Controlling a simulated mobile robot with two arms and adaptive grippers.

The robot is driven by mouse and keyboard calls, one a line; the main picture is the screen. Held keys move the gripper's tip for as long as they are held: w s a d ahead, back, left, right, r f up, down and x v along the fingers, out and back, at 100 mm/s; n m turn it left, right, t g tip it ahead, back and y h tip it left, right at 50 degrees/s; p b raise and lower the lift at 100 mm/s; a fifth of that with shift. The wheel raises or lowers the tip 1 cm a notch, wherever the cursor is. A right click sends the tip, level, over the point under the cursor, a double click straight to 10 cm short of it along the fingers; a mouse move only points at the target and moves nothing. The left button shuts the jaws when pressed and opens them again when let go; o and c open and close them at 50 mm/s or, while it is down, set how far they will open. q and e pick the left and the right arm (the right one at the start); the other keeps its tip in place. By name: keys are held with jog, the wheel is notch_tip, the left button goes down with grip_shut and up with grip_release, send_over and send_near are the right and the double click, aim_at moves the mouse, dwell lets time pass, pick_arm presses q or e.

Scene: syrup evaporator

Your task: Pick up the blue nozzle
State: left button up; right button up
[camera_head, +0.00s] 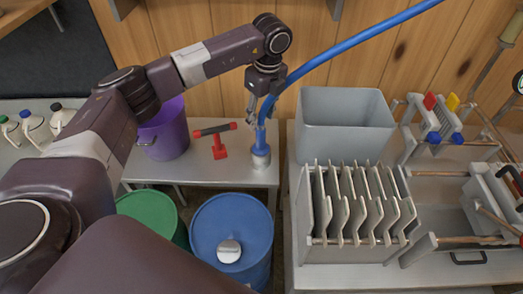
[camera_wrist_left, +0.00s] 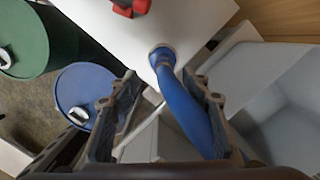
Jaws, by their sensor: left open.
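The blue nozzle (camera_head: 261,138) stands upright in a small grey metal holder (camera_head: 261,158) on the right end of a grey metal bench (camera_head: 225,178). A thick blue hose (camera_head: 345,44) rises from it toward the upper right. In the left wrist view the nozzle (camera_wrist_left: 162,58) lies beyond the fingertips, and the hose (camera_wrist_left: 186,108) runs down between the fingers. My left gripper (camera_head: 262,112) is open just above the nozzle; its fingers (camera_wrist_left: 165,92) stand on either side of the hose, and contact cannot be judged. My right gripper is out of view.
A red tool (camera_head: 218,148) and purple bucket (camera_head: 165,133) stand left of the nozzle. A grey bin (camera_head: 345,122) and plate rack (camera_head: 308,215) stand close on its right. Blue (camera_head: 232,213) and green (camera_head: 150,213) barrels are in front. A wooden wall (camera_head: 175,25) is behind.

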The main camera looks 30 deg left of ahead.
aim_at(261, 133)
pick_arm(q)
jog(key=shift+f, duration=0.75)
jog(key=f+p, duration=0.2)
jog(key=f, duration=0.3)
jog(key=shift+w+a+f+p, duration=0.2)
jog(key=shift+w+p, duration=0.1)
jog(key=shift+p, duration=0.1)
jog(key=shift+f, duration=0.6)
jog(key=shift+c, duration=1)
jog(key=shift+w, duration=0.1)
grip_shut()
